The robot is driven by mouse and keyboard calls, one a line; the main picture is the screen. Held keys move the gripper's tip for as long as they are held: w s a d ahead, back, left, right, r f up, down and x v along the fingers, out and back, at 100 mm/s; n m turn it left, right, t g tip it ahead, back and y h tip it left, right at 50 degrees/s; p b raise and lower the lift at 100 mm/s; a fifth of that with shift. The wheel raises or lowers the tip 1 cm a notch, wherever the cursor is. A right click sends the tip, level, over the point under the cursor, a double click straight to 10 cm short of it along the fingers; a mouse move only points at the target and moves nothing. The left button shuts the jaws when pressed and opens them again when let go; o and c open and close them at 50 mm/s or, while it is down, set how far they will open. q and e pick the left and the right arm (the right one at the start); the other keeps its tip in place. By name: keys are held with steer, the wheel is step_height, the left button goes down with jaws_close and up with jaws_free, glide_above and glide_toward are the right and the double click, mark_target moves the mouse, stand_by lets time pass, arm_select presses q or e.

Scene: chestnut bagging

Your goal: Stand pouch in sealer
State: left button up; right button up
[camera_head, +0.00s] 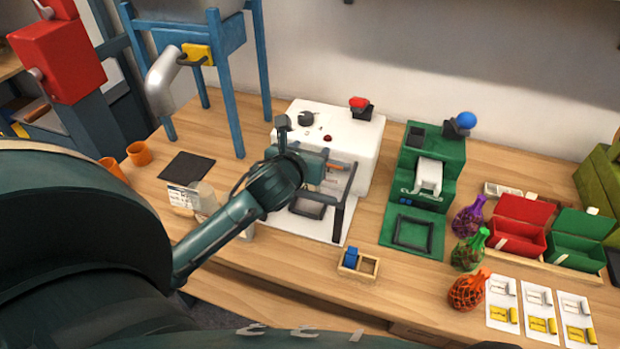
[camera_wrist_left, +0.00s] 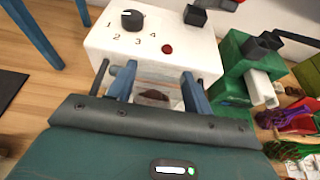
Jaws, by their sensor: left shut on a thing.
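The white sealer (camera_head: 350,135) stands on the bench, with a dial, a red button and a black frame in front of it; it also shows in the wrist view (camera_wrist_left: 150,50). My left gripper (camera_head: 325,168) is in front of the sealer, above its white base plate. In the wrist view the left gripper (camera_wrist_left: 155,92) is shut on a clear pouch (camera_wrist_left: 153,97) with brown contents between its blue fingers. The pouch's lower part is hidden behind the gripper body. I cannot tell whether the pouch touches the sealer. My right gripper is out of view.
A green machine (camera_head: 432,165) stands right of the sealer. Net bags (camera_head: 468,291), red (camera_head: 520,222) and green (camera_head: 580,238) boxes and cards lie further right. A small wooden tray (camera_head: 358,264) is near the front edge. A clear stand with a card (camera_head: 183,197) is left.

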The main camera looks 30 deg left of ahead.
arm_select(q)
step_height(320, 180, down, 2)
step_height(320, 180, down, 3)
steer(key=shift+f+b, duration=0.15)
steer(key=shift+b, duration=0.2)
steer(key=shift+w+f, duration=0.1)
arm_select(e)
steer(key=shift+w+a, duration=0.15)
arm_select(q)
steer(key=shift+f, duration=0.15)
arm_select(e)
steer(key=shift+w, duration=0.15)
arm_select(q)
steer(key=o, duration=1.3)
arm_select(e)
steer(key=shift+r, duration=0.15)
